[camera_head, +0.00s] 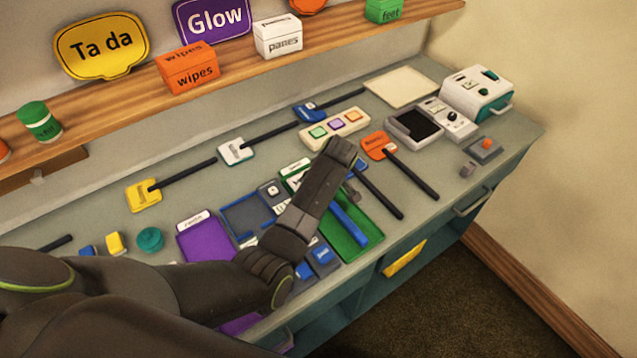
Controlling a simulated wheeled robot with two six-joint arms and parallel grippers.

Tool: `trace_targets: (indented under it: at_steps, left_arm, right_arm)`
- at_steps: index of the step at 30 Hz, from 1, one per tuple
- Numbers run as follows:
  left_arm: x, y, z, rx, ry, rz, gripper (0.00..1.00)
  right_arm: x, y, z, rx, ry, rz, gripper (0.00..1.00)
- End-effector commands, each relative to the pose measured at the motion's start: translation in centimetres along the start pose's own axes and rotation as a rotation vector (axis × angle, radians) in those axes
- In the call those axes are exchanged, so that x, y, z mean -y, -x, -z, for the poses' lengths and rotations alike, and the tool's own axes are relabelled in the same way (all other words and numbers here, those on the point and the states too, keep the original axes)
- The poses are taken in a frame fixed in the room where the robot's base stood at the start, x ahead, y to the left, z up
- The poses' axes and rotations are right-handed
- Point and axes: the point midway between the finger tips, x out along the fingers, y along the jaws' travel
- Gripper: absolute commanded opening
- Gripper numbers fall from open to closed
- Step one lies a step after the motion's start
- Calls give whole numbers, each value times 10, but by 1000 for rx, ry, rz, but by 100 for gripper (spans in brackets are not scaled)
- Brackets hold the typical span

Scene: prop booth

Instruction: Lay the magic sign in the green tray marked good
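Several paddle signs lie on the grey counter: yellow (143,195), white (236,151), blue (308,112) and orange (379,145), all with dark handles. Their lettering is too small to read, so I cannot tell which is the magic sign. Another dark handle (383,194) has its head mostly hidden by my arm. The green tray (355,247) is partly covered by my arm, and its label is not readable. A blue bar (347,223) lies across it. My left gripper (352,188) is over the tray's far side, its fingers mostly hidden. My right gripper is out of view.
A purple tray (204,240) and a blue-edged tray (240,217) are left of the green one. A button panel (335,128), a dark-screened device (413,127) and a white machine (477,94) stand farther right. A shelf with boxes and signs runs along the back.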

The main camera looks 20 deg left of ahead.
Motion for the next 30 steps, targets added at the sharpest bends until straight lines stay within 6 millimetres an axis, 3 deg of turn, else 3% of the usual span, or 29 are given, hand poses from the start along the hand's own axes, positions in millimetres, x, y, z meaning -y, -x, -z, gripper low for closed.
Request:
trace_targets:
  at_steps: [9,10,15,21,23,30]
  left_arm:
    - [0,0,0,0,0,0,6]
    - [0,0,0,0,0,0,31]
    - [0,0,0,0,0,0,54]
    - [0,0,0,0,0,0,54]
    - [0,0,0,0,0,0,61]
    - [0,0,0,0,0,0,61]
  right_arm:
    - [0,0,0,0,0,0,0]
    - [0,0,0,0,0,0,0]
    - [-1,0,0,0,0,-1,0]
    - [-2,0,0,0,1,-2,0]
    - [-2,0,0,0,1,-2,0]
    - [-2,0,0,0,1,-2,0]
